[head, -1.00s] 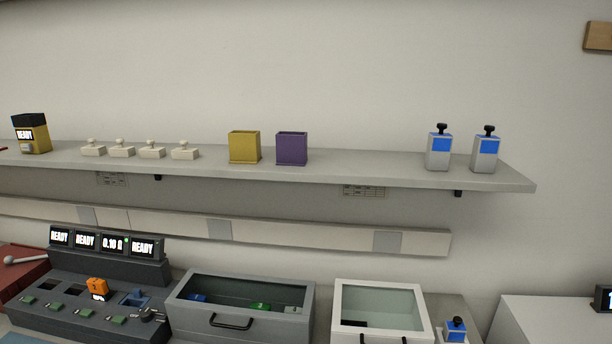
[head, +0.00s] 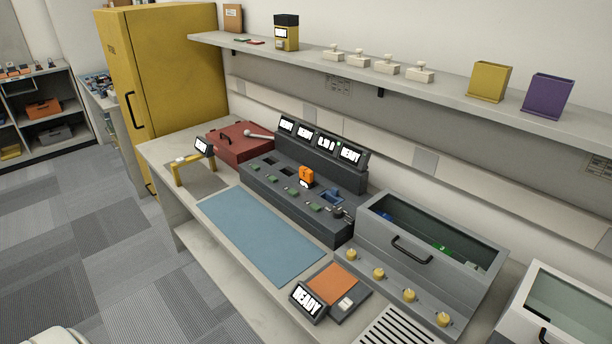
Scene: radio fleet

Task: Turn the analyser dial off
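A dark grey console (head: 272,207) stands on the bench against the wall, with a row of lit displays (head: 320,143) along its raised back. Most displays read READY and one shows a number. An orange handheld unit (head: 306,174) sits in one console bay, and a blue cradle (head: 333,195) is to its right. A small dark knob-like part (head: 341,212) is at the console's right end; I cannot tell whether it is the analyser dial or how it is set. Neither gripper is in view.
A blue mat (head: 262,235) lies in front of the console. A grey lidded box (head: 432,240) with yellow knobs (head: 409,295) in front stands to the right. A red case (head: 240,142) is to the left. A shelf (head: 450,88) overhangs the bench. Carpeted floor (head: 110,260) is clear at left.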

